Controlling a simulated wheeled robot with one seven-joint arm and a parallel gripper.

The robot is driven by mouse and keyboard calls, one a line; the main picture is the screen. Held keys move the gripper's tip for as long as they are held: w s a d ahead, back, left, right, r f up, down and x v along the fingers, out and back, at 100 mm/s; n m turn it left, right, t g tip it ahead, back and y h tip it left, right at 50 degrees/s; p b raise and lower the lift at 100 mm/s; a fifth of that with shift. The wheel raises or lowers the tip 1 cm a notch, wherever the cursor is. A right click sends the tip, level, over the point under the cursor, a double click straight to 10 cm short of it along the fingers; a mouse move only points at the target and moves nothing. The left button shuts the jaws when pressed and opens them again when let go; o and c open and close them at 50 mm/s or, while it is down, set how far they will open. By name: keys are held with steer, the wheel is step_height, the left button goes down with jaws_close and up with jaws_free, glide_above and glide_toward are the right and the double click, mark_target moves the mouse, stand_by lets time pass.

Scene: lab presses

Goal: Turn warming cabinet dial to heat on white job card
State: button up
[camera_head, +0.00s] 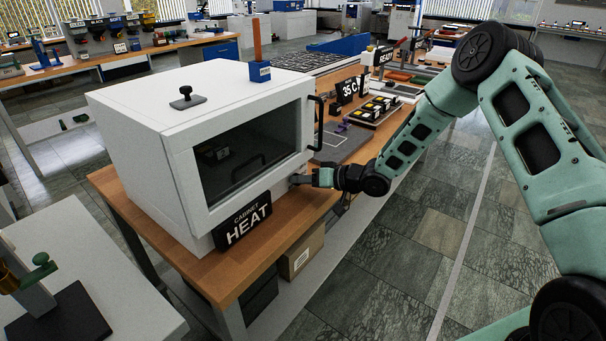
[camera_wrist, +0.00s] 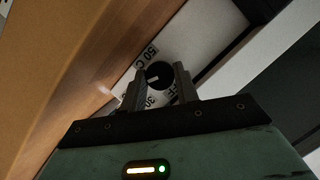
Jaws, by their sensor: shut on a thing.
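The warming cabinet (camera_head: 150,125) is a white box with a dark glass door, standing on the wooden bench beside a black "CABINET HEAT" sign (camera_head: 243,225). In the wrist view its dial (camera_wrist: 158,72) is a round black knob with a short white mark pointing to the lower left. Labels around it read "50 C", "30" and a partly hidden "FF". My gripper (camera_wrist: 160,84) is shut on the dial, one finger on each side. In the head view my gripper (camera_head: 298,180) is at the cabinet's lower right front, hiding the dial. A small sign (camera_head: 348,91) reads "35 C", white on black.
The door has a dark upright handle (camera_head: 317,122) just above my gripper. A blue block with an orange upright (camera_head: 260,71) stands on the cabinet top. A tray of small dark and yellow items (camera_head: 377,110) lies along the bench. The floor aisle to the right is clear.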

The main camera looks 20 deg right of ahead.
steer(key=shift+m+y, duration=0.3)
steer(key=shift+m, duration=0.1)
steer(key=shift+p, duration=0.3)
steer(key=o, duration=1)
steer(key=shift+c, duration=0.2)
steer(key=shift+d, duration=0.1)
steer(key=b+v, duration=0.2)
steer(key=v, duration=1.5)
steer(key=shift+d+r, duration=0.1)
